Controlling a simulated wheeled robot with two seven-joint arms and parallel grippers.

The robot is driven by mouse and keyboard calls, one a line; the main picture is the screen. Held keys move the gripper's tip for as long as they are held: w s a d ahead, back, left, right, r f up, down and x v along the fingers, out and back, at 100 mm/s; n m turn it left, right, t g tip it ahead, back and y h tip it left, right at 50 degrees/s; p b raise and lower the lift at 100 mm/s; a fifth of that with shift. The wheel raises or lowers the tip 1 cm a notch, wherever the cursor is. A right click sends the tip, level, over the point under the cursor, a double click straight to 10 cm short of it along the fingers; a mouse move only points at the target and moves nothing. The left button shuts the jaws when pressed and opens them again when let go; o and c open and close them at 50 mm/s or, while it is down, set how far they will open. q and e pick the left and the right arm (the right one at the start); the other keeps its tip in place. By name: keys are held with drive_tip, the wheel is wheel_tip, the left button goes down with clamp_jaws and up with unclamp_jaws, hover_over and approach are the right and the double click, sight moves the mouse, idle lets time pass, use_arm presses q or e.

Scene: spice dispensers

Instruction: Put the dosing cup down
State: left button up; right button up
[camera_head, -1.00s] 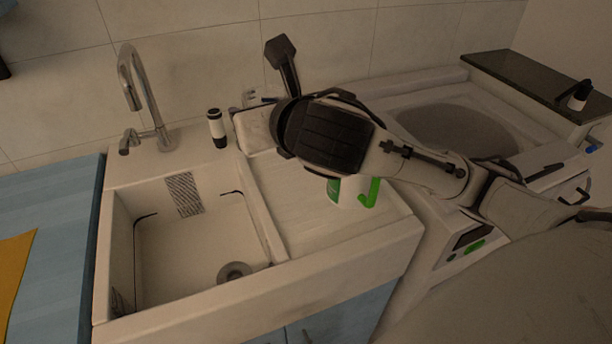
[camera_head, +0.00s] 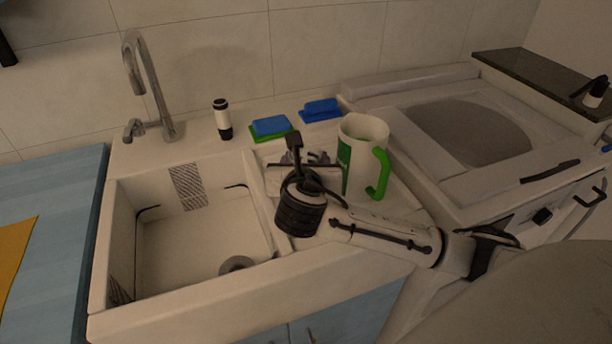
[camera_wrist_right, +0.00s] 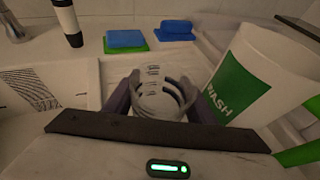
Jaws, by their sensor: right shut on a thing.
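The dosing cup (camera_wrist_right: 158,95) is small and whitish with dark measuring marks. It sits between the fingers of my right gripper in the right wrist view. My right gripper (camera_head: 306,160) is shut on it over the drainboard (camera_head: 268,205), right of the sink basin. In the head view the cup is mostly hidden by my wrist. I cannot tell whether its base touches the drainboard. My left gripper is not in view.
A white jug (camera_head: 358,135) with a green handle and WASH label stands close right of the gripper. Blue and green sponges (camera_head: 271,127) (camera_head: 321,110) lie behind. A black-and-white bottle (camera_head: 222,119) stands near the faucet (camera_head: 150,90). The sink basin (camera_head: 185,245) is left.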

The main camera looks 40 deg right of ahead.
wheel_tip(320, 180, down, 4)
drive_tip(key=shift+f+b, duration=0.1)
drive_tip(key=shift+b, duration=0.2)
drive_tip(key=o, duration=1.1)
